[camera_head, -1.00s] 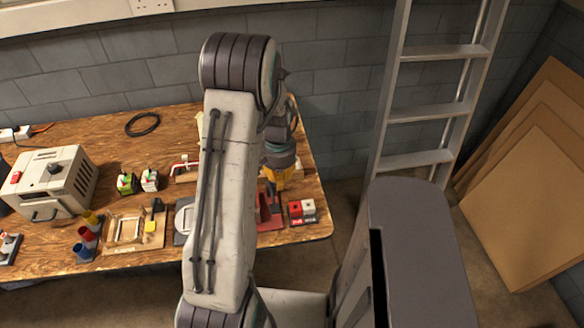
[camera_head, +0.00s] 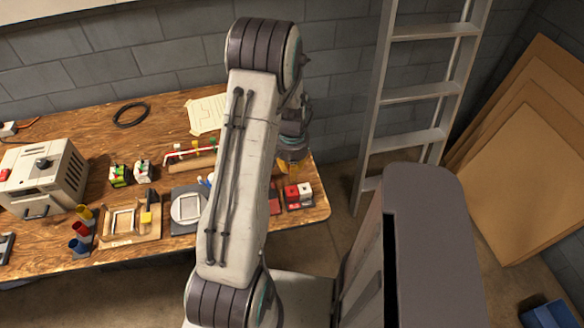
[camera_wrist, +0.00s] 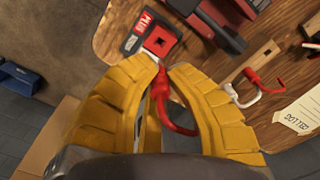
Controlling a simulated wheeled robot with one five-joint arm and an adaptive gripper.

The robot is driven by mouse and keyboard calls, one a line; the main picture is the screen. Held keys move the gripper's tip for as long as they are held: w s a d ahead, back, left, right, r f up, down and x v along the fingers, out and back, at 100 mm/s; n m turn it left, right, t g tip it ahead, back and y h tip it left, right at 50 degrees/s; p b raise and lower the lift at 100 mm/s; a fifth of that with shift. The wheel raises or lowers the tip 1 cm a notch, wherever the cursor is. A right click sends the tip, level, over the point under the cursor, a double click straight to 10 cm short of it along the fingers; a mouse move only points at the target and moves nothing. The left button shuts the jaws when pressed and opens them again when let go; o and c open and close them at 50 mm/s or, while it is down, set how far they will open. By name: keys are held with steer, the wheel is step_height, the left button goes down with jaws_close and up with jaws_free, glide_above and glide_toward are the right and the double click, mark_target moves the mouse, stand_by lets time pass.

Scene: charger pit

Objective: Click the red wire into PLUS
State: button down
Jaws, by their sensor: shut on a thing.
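My gripper (camera_wrist: 164,68) has yellow ribbed fingers, shut on the red wire (camera_wrist: 165,105). The wire's pale tip sticks out past the fingertips, close to the red PLUS block (camera_wrist: 160,40) with its dark square opening. I cannot tell whether the tip touches the block. The wire's other end bends to the right below the fingers. In the head view my gripper (camera_head: 292,165) is partly hidden by the arm and hangs above and behind the red block (camera_head: 291,194), which stands at the table's right end. The wire is hidden there.
A white block (camera_head: 305,190) stands beside the red one. Other wires with red and white parts (camera_wrist: 243,92) lie to the right in the wrist view. A grey case (camera_head: 45,175) is at the table's left. A ladder (camera_head: 415,95) stands right of the table.

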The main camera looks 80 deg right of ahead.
mark_target(292, 187)
step_height(292, 187, down, 4)
steer(key=shift+r+b, duration=0.25)
steer(key=shift+b, duration=0.6)
steer(key=shift+f+b, duration=0.7)
steer(key=shift+b, duration=0.45)
steer(key=shift+f+b, duration=1.55)
steer(key=shift+b, duration=0.05)
stand_by(0.4)
steer(key=c, duration=1.8)
jaws_free()
jaws_close()
steer(key=shift+f, duration=0.1)
